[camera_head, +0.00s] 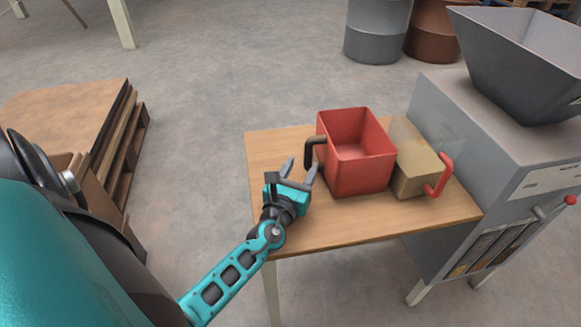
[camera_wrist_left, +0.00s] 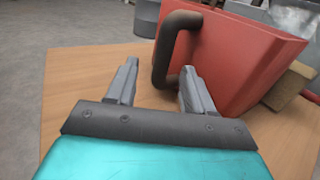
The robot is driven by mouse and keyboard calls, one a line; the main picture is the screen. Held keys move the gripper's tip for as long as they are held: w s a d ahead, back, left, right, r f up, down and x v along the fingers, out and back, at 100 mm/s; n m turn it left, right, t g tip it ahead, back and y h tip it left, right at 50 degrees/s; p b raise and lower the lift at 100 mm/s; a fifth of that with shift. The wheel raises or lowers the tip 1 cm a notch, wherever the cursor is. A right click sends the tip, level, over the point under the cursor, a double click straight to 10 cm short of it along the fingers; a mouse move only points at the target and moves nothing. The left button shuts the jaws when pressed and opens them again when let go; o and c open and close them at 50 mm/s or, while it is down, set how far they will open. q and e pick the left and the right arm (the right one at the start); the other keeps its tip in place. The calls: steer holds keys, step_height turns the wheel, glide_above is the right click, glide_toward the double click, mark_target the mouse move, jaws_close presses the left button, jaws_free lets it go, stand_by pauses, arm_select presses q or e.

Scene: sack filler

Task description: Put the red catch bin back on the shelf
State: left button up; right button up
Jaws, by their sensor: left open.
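The red catch bin (camera_head: 361,171) stands upright on a small wooden table, with its open top up and a dark handle (camera_head: 311,151) on its left side. The bin (camera_wrist_left: 240,60) and the handle (camera_wrist_left: 165,50) also show in the left wrist view. My left gripper (camera_head: 301,166) is open and empty, just short of the handle, with its fingers pointing toward it. In the wrist view the handle's lower end is beyond the fingertips (camera_wrist_left: 158,72), nearer the right finger. My right gripper is not in view. I cannot make out a shelf for certain.
The wooden table (camera_head: 290,233) is bare at its front and left. A tan box-like container (camera_head: 414,172) with a red handle (camera_head: 441,176) stands right of the bin. A grey machine with a hopper (camera_head: 520,65) borders the table's right. Stacked pallets (camera_head: 75,110) stand at left.

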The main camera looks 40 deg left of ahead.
arm_select(q)
steer(key=v, duration=0.7)
steer(key=shift+s, duration=0.2)
